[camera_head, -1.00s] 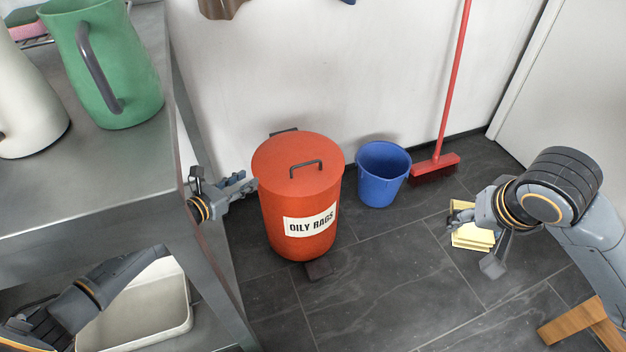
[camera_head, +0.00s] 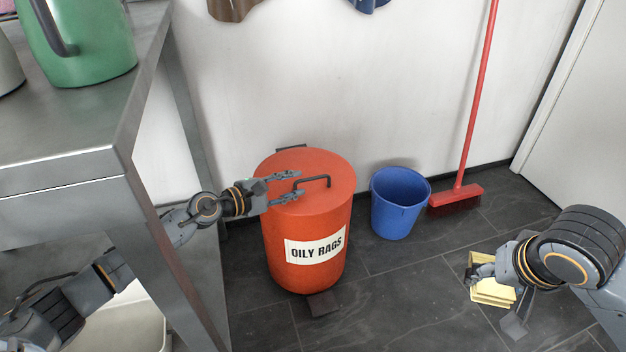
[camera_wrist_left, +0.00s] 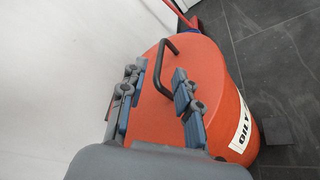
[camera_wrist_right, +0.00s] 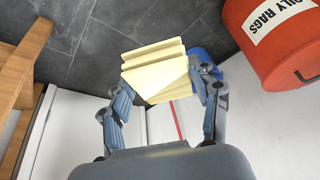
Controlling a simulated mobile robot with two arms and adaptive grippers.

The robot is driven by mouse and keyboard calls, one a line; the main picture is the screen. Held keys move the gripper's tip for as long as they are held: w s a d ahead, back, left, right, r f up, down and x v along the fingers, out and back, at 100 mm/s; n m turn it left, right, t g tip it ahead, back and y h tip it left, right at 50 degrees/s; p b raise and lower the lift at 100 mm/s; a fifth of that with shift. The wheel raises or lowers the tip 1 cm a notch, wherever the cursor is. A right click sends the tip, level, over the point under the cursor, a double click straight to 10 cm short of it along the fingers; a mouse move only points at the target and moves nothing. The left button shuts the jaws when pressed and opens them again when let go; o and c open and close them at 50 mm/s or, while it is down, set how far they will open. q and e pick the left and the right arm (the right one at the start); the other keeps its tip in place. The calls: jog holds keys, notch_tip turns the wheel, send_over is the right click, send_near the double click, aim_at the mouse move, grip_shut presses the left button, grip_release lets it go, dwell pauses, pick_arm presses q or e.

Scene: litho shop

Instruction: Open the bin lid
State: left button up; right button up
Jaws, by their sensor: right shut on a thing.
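The red bin (camera_head: 300,262), labelled OILY RAGS, stands upright on the floor. Its lid (camera_head: 325,165) is closed, with a dark bar handle (camera_head: 313,181) on top, also seen in the left wrist view (camera_wrist_left: 172,40). My left gripper (camera_head: 297,187) is open and empty over the lid, its fingers pointing at the handle and one on each side of its near end; contact cannot be told. My right gripper (camera_head: 481,281) is shut on a pale yellow folded cloth or block (camera_wrist_right: 155,72), held off to the right of the bin.
A blue bucket (camera_head: 398,205) stands right of the bin, and a red broom (camera_head: 455,198) leans on the wall. A dark pedal (camera_head: 322,303) sticks out at the bin's foot. A steel table (camera_head: 70,165) with a green jug (camera_head: 85,45) is at left.

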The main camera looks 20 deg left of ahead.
aim_at(308, 180)
pick_arm(q)
jog(key=b+x, duration=0.1)
jog(key=x, duration=0.5)
jog(key=shift+w+d+f, duration=0.1)
jog(key=shift+w+f, duration=0.05)
jog(key=shift+w, duration=0.15)
grip_shut()
